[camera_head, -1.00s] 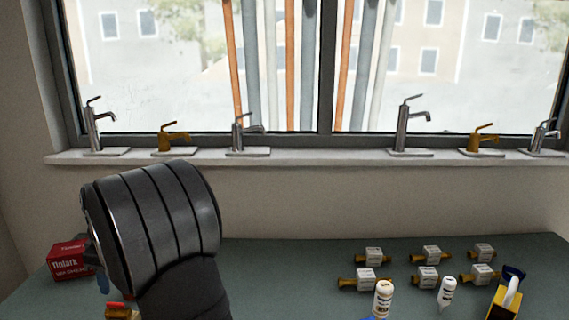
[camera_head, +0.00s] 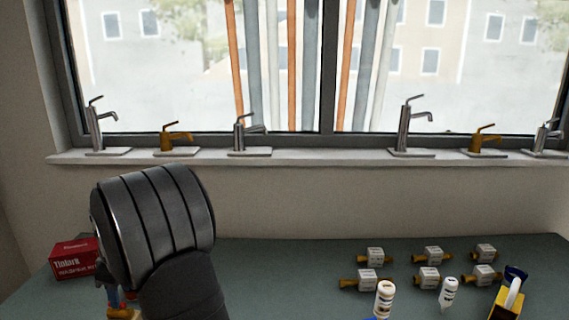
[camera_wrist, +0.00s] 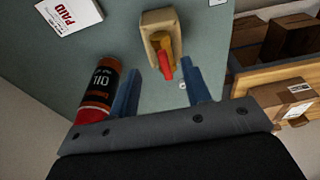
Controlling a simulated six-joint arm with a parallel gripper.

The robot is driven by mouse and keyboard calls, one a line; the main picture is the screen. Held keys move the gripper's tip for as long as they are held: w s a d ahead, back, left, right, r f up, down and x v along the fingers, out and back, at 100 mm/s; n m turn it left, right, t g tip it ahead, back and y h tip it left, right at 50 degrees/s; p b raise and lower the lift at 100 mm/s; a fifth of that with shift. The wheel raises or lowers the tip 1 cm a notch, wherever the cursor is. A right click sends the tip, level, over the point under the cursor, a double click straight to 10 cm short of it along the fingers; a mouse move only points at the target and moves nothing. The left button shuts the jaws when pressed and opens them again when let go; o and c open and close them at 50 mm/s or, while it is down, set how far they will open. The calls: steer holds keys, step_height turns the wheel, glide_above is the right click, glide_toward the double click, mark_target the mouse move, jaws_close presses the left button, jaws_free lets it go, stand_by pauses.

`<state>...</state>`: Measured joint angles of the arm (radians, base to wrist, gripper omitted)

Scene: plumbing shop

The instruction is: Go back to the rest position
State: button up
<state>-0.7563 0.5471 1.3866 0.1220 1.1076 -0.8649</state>
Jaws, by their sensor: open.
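My gripper (camera_wrist: 168,95) shows in the wrist view with its two blue fingers apart and nothing held between them. Beyond the fingertips a small yellowish block-like item with a red part (camera_wrist: 160,42) sits on the table. A dark bottle with an "OIL" label and a red end (camera_wrist: 98,88) lies left of the left finger; I cannot tell if they touch. In the head view my dark, ribbed arm hides most of the gripper at the lower left.
The green table (camera_head: 270,275) holds a red box (camera_head: 75,259), several boxed brass fittings (camera_head: 428,278), two white bottles (camera_head: 384,298) and a yellow-blue item (camera_head: 508,298). Faucets (camera_head: 403,130) line the windowsill. The wrist view shows a "PAID" paper (camera_wrist: 68,15) and a wooden shelf with boxes (camera_wrist: 290,75). The middle of the table is clear.

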steer(key=w+d+r, duration=0.3)
steer(key=d+r, duration=0.3)
steer(key=d, duration=0.4)
steer(key=w+d+f+m, duration=0.3)
steer(key=w+d+m, duration=0.1)
steer(key=d, duration=0.6)
steer(key=w+d+f+m+t, duration=0.1)
steer(key=w+d+f+m, duration=0.3)
steer(key=d, duration=0.6)
steer(key=w+d+f+m+h, duration=0.1)
steer(key=w+d+f+m, duration=0.3)
steer(key=d, duration=0.7)
steer(key=w+m, duration=0.1)
steer(key=m, duration=0.1)
steer(key=shift+f+m+t, duration=0.15)
steer(key=shift+m+t, duration=0.15)
steer(key=shift+t, duration=0.1)
steer(key=s+a+r+n, duration=0.2)
steer(key=a+n, duration=0.1)
steer(key=a, duration=0.3)
steer(key=s+a+r+n, duration=0.1)
steer(key=a+r+n, duration=0.1)
steer(key=a, duration=0.5)
steer(key=s+a+r+n+g, duration=0.1)
steer(key=s+a+r+n, duration=0.1)
steer(key=a, duration=0.5)
steer(key=shift+s+a+r+n+y, duration=0.2)
steer(key=shift+s+r+n+y, duration=0.15)
steer(key=shift+n, duration=0.55)
steer(key=shift+w, duration=0.1)
